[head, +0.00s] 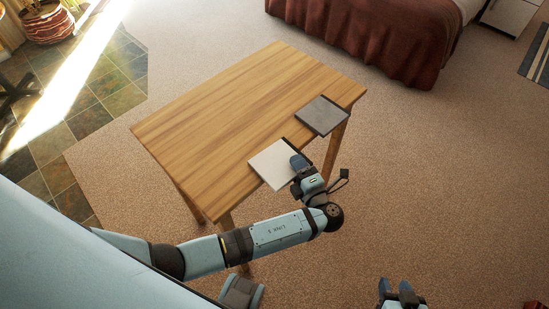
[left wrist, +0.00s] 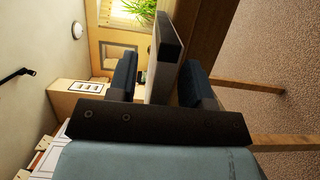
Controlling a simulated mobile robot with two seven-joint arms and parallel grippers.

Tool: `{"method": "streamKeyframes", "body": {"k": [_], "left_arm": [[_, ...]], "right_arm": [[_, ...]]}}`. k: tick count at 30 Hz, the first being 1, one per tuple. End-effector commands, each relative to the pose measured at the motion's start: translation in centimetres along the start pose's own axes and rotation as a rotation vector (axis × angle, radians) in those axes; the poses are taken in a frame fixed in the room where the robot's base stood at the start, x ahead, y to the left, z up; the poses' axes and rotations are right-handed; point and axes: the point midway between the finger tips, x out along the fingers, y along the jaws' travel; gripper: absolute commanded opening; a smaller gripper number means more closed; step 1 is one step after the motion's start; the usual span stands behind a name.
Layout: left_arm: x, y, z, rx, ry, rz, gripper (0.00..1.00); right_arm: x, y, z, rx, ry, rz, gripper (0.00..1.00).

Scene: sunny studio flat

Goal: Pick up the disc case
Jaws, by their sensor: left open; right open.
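A pale, flat square disc case (head: 272,165) lies at the table's near right edge and seems to overhang it slightly. My left gripper (head: 299,162) is at its right corner. In the left wrist view the case (left wrist: 164,78) shows edge-on, with a dark end, between the two blue fingers of my open left gripper (left wrist: 160,85). A gap shows on the right finger's side; contact on the other side is hard to tell. My right gripper (head: 400,292) is open and empty at the bottom of the head view, away from the table.
The wooden table (head: 230,110) is otherwise clear, except for a dark grey flat square (head: 322,115) at its right edge. A bed with a red-brown cover (head: 370,40) stands behind. Carpet (head: 440,180) is free to the right.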

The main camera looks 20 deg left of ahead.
Motion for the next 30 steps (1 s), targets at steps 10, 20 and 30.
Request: {"method": "streamKeyframes", "body": {"k": [10, 20, 30], "left_arm": [[-0.54, 0.01, 0.15, 0.000, 0.001, 0.000, 0.46], [-0.52, 0.01, 0.15, 0.000, 0.001, 0.000, 0.00], [-0.49, 0.17, 0.16, 0.000, 0.001, 0.000, 0.00]], "right_arm": [[0.18, -0.04, -0.19, 0.006, 0.001, 0.000, 0.43], [0.22, 0.04, 0.22, 0.006, -0.004, 0.001, 0.43], [0.12, 0.02, 0.23, 0.006, -0.006, 0.001, 0.43]]}}
